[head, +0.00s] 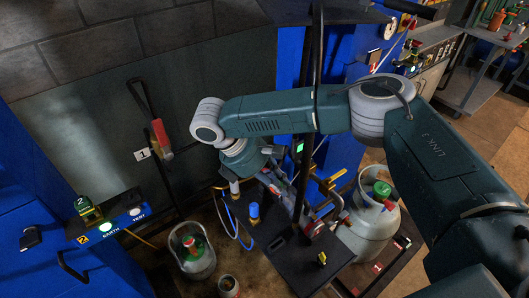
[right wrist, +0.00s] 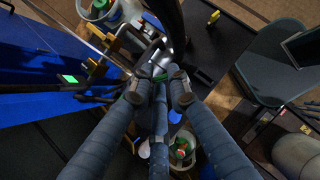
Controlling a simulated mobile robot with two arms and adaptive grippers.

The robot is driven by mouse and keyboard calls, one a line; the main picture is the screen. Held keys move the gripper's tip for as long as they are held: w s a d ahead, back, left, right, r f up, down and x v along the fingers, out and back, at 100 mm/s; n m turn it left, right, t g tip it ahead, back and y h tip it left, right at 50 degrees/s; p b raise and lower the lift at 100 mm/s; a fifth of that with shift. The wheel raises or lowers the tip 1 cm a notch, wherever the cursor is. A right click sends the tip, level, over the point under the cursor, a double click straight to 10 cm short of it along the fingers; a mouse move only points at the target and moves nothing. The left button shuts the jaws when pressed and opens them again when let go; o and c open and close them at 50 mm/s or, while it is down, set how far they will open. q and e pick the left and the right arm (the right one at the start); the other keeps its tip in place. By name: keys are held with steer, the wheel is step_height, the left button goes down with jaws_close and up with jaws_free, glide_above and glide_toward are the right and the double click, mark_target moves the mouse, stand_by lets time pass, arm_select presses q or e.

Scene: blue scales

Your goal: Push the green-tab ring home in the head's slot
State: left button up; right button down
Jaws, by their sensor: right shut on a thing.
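My right arm reaches in from the right in the head view, and its gripper (head: 278,182) is small and partly hidden above the black cart. In the right wrist view the gripper's (right wrist: 158,84) blue-grey fingers are closed together on a small thing with a green part, apparently the green-tab ring (right wrist: 159,75). Most of the ring is hidden by the fingertips. Just beyond it is a shiny metal piece (right wrist: 164,55), possibly the head; I cannot make out its slot or whether the ring is seated. My left gripper is not in view.
The black cart top (head: 284,262) carries a blue-capped part (head: 254,212) and a small yellow part (head: 322,258). A pale gas cylinder (head: 372,232) with a green top stands to its right. A clear bucket (head: 193,262) stands on the floor left. Blue cabinets flank the area.

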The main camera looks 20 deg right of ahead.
steer(key=w+f+n+t, duration=0.1)
steer(key=w+n, duration=0.1)
steer(key=n, duration=0.1)
steer(key=w+d+f+n+t+y, duration=0.1)
steer(key=w+n+t, duration=0.1)
steer(key=n, duration=0.2)
steer(key=w+d+f+n+t, duration=0.1)
steer(key=w+n+t, duration=0.1)
steer(key=w+n, duration=0.1)
steer(key=shift+b, duration=0.4)
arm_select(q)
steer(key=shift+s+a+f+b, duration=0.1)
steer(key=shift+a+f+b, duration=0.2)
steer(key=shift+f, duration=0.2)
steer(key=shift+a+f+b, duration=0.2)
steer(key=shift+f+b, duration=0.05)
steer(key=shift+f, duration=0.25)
arm_select(e)
steer(key=w+n+t+y, duration=0.2)
steer(key=w+n+y, duration=0.5)
steer(key=n, duration=0.7)
steer(key=shift+w+d+f, duration=0.15)
steer(key=shift+w+f, duration=0.1)
steer(key=shift+w, duration=0.8)
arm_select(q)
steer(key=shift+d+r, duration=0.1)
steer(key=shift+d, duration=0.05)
